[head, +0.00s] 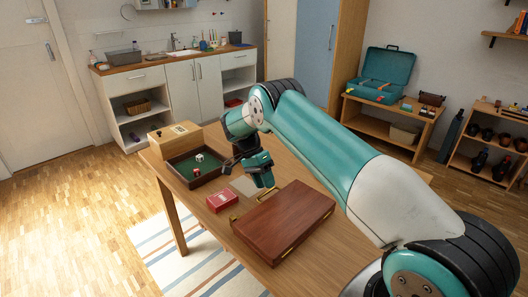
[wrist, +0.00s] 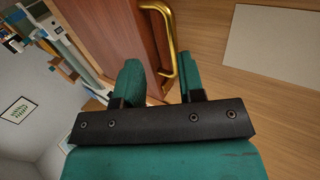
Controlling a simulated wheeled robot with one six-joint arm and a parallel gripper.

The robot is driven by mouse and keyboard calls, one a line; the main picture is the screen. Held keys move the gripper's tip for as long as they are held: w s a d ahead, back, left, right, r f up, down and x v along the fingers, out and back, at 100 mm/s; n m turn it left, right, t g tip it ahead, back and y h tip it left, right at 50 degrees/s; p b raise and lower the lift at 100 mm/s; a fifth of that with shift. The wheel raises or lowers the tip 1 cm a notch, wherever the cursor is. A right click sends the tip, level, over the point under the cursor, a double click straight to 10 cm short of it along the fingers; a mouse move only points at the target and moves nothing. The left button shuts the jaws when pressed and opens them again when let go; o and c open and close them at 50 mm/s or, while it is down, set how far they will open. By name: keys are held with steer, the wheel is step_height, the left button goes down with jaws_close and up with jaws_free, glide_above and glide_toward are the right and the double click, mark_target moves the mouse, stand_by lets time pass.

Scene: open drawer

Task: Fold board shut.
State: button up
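The board is a reddish-brown wooden case (head: 285,222), lying flat on the table and looking folded shut in the head view. Brass fittings show along its edges. In the wrist view part of the case (wrist: 110,30) fills the upper left, with a curved brass handle (wrist: 170,38) on it. My gripper (head: 264,184) is above the table at the case's far left side. In the wrist view my gripper's (wrist: 160,75) two teal fingers stand apart, with the lower end of the handle showing between them. I cannot tell whether they touch it.
On the table (head: 222,228), a red card box (head: 222,202) lies left of the case. A green-lined dice tray (head: 183,175) and a wooden box (head: 174,137) stand farther back. A pale flat sheet (wrist: 277,48) lies on the table near my gripper.

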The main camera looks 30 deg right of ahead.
step_height(320, 180, up, 18)
steer(key=p, duration=1.3)
steer(key=shift+f, duration=0.1)
steer(key=s+a+r+n+t, duration=0.2)
steer(key=s+a+r+n, duration=0.1)
steer(key=a+r+n, duration=0.4)
steer(key=s+a+r+n+t, duration=0.25)
steer(key=r+n, duration=0.25)
steer(key=r, duration=0.4)
steer(key=s+a+r+n+y, duration=0.1)
steer(key=s+a+r+n, duration=0.1)
steer(key=s, duration=0.7)
steer(key=s+a+r+n+t+y, duration=0.1)
steer(key=s+a+r+n+y, duration=0.1)
steer(key=s+a+n, duration=0.3)
steer(key=s+a+r+n+t+y, duration=0.1)
steer(key=s+a+n, duration=0.3)
steer(key=s, duration=0.9)
steer(key=a+y, duration=0.1)
steer(key=a, duration=0.1)
steer(key=shift+a+r, duration=0.4)
